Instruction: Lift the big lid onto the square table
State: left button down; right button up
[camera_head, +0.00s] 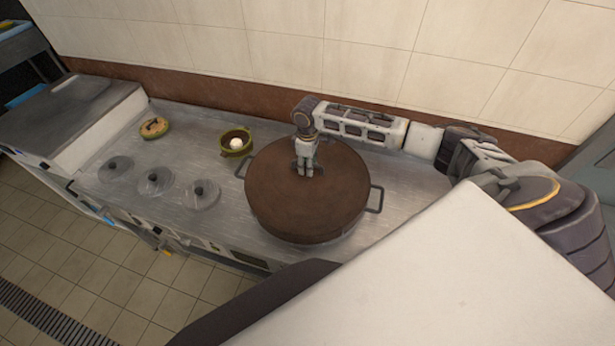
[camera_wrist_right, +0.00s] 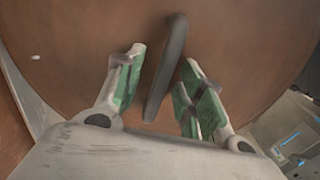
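The big lid (camera_head: 290,215) is a round brown disc lying flat on a large pot with side handles (camera_head: 376,199) on the counter. My right gripper (camera_head: 305,170) is over the lid, pointing down at its middle. In the right wrist view the lid (camera_wrist_right: 230,40) fills the background, and its dark bar handle (camera_wrist_right: 168,70) shows between the two green-padded fingers of the right gripper (camera_wrist_right: 163,72). The fingers are apart, with a visible gap beside the handle. I cannot identify the square table in these views. My left gripper is out of view.
Three small grey lids (camera_head: 156,181) sit in the counter to the left. Behind them are a green-rimmed pot with a white ball (camera_head: 236,143) and a round tan-topped item (camera_head: 154,127). A tiled wall (camera_head: 290,50) runs behind the counter. Floor shows at lower left.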

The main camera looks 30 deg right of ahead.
jog(key=shift+f, duration=0.15)
dwell(0.8)
grip_shut()
dwell(0.4)
